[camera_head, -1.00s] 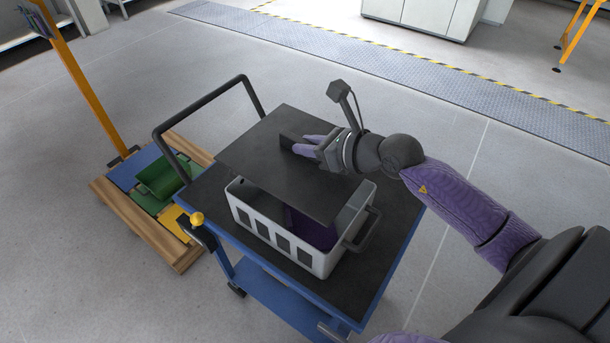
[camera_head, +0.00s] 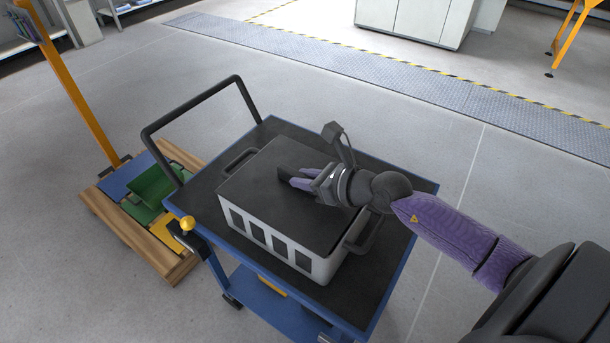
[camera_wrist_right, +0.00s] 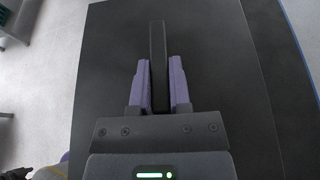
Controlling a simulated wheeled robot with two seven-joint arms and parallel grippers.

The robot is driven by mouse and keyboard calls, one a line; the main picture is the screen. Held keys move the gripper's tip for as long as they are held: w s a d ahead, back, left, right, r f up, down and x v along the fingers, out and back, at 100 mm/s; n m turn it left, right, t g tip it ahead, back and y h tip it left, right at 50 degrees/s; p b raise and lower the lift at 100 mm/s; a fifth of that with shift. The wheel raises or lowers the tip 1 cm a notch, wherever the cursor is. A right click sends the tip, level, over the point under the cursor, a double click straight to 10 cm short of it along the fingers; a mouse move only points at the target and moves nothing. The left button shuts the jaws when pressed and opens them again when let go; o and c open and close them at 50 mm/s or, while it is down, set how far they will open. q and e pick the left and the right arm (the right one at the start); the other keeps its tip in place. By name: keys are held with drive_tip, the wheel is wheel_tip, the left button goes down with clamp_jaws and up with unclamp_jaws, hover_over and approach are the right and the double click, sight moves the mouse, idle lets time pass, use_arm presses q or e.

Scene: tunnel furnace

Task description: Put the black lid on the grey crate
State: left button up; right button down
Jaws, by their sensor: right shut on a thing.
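The black lid (camera_head: 270,199) lies over the top of the grey crate (camera_head: 307,262) in the head view and covers its opening. Its edges look lined up with the crate rim; I cannot tell whether it is fully seated. My right gripper (camera_head: 294,179) is shut on the upright handle of the lid. In the right wrist view the purple fingers stand on both sides of the black handle (camera_wrist_right: 158,70), with the lid's flat top (camera_wrist_right: 215,60) below. The crate's inside is hidden. My left gripper is not in view.
The crate stands on the dark top of a blue cart (camera_head: 386,248) with a black push bar (camera_head: 203,97). A wooden pallet (camera_head: 115,220) with coloured pieces and a yellow post stands left of the cart. Some cart top is free around the crate.

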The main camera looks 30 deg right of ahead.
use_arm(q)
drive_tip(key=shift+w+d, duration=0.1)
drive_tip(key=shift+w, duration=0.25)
use_arm(e)
drive_tip(key=c, duration=0.6)
unclamp_jaws()
drive_tip(key=shift+o, duration=0.2)
drive_tip(key=shift+r+p, duration=0.3)
drive_tip(key=shift+r, duration=0.05)
drive_tip(key=p+v, duration=0.2)
drive_tip(key=v, duration=0.9)
drive_tip(key=shift+s+d+r, duration=0.1)
drive_tip(key=shift+s+r, duration=0.15)
drive_tip(key=shift+r, duration=0.05)
drive_tip(key=shift+s+d+r, duration=0.1)
drive_tip(key=shift+s, duration=0.15)
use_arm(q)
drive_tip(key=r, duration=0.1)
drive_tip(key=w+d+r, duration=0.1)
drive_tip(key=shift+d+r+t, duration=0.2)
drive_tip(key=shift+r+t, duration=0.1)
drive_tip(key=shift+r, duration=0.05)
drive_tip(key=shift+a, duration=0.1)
